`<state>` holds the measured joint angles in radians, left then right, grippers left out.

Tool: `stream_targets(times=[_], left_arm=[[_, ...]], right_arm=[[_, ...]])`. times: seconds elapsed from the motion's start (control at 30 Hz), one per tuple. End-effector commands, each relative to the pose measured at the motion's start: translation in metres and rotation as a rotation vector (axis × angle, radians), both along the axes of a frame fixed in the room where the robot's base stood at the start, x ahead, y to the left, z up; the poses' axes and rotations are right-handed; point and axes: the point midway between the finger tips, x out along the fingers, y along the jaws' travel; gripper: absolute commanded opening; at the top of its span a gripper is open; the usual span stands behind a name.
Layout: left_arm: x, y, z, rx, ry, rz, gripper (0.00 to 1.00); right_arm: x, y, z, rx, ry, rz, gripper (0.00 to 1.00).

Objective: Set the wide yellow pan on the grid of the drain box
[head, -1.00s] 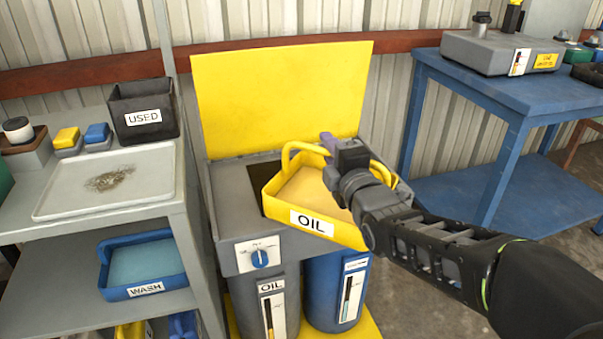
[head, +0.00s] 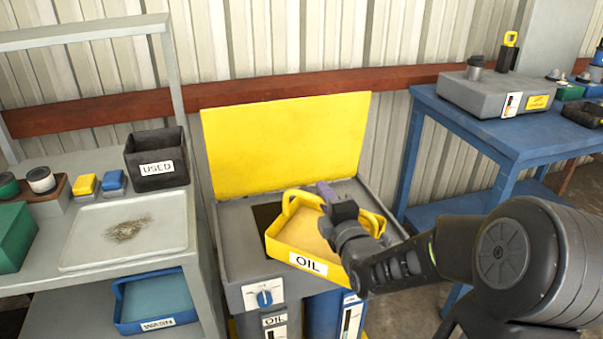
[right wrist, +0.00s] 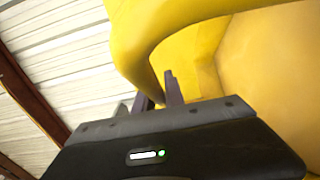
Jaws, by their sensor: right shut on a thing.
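The wide yellow pan (head: 299,238), labelled OIL, holds an amber layer and has a raised handle at its left and another at its right. My right gripper (head: 327,192) is shut on the pan at its far side. The right wrist view shows my right gripper (right wrist: 160,92) close against the yellow pan (right wrist: 205,60). The drain box (head: 236,225) is grey with a yellow back panel. The pan is over its top, covering much of it; a dark opening shows at the pan's left. I cannot tell whether the pan touches the box. My left gripper is not in view.
At left, a grey bench carries a shallow tray (head: 80,262) with metal shavings and a black USED bin (head: 178,178). A blue WASH pan (head: 128,308) is on the shelf below. A blue table (head: 508,128) stands at right. The yellow panel (head: 285,145) rises behind the box.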

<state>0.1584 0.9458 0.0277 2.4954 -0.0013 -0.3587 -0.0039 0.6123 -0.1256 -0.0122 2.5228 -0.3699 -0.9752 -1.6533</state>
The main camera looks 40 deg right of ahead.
Motion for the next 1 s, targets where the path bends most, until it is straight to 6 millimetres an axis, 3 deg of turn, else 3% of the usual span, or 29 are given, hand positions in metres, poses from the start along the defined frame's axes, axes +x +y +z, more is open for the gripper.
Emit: stream_targets(times=[0.27,0.7,1.0], left_arm=[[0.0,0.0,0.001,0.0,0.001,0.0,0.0],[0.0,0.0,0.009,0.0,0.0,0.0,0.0],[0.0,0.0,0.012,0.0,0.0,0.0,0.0]], right_arm=[[0.028,-0.009,0.002,-0.004,-0.006,0.002,0.0],[0.109,-0.037,0.003,-0.004,-0.007,0.002,0.0],[0.142,-0.049,0.003,-0.004,-0.007,0.001,0.0]])
